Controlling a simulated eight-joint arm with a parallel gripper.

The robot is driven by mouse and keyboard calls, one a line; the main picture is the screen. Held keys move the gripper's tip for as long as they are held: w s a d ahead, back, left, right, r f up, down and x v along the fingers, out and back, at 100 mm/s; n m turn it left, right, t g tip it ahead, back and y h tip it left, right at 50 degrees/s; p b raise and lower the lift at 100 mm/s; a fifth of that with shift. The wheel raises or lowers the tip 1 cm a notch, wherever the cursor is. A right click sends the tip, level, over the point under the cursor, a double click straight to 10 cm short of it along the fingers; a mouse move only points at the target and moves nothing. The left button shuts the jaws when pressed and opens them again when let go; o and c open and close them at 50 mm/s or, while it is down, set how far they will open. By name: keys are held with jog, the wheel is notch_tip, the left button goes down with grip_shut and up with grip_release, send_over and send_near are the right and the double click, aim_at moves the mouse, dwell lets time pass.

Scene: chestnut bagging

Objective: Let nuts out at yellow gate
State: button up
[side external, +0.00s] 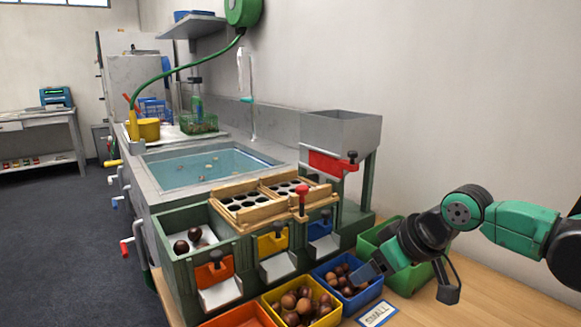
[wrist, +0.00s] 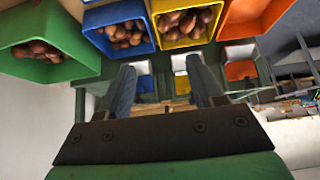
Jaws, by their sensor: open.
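The yellow gate (side external: 270,243) is a yellow plate with a dark knob on the front of the green sorting stand. It sits between the orange gate (side external: 212,272) and the blue gate (side external: 319,229), above a pale chute. The yellow bin (side external: 330,318) below holds several brown nuts. My gripper (side external: 407,284) is open and empty, to the right of the gate and near the blue and green bins. In the wrist view, the yellow gate (wrist: 181,74) shows small between my spread fingers, beside the right one. Nuts behind the gate are hidden.
Blue bin (side external: 368,296) and green bin (side external: 428,274) stand right of the yellow bin; an orange bin (side external: 225,317) stands left. Wooden hole trays (side external: 240,218) and a red knob (side external: 302,192) rise above the gates. A "SMALL" card (side external: 376,314) lies in front.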

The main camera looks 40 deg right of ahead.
jog(key=w+d+r+n+t+h, duration=0.1)
jog(key=w+d+r+n+t, duration=0.55)
jog(key=r+n, duration=0.4)
jog(key=w+d+r+n+t+h, duration=0.1)
jog(key=w+d+r+n+t, duration=0.65)
jog(key=n, duration=0.45)
jog(key=s+d+f+n+g+y, duration=0.2)
jog(key=f+n+g+y, duration=0.3)
jog(key=n, duration=0.6)
jog(key=s+d+f+n+g+y, duration=0.2)
jog(key=s+f+n+g+y, duration=0.2)
jog(key=f+n+g, duration=0.4)
jog(key=n+y, duration=0.1)
jog(key=n, duration=0.2)
jog(key=shift+f, duration=0.2)
jog(key=shift+s+n, duration=0.1)
jog(key=shift+n, duration=0.15)
jog(key=shift+c, duration=0.3)
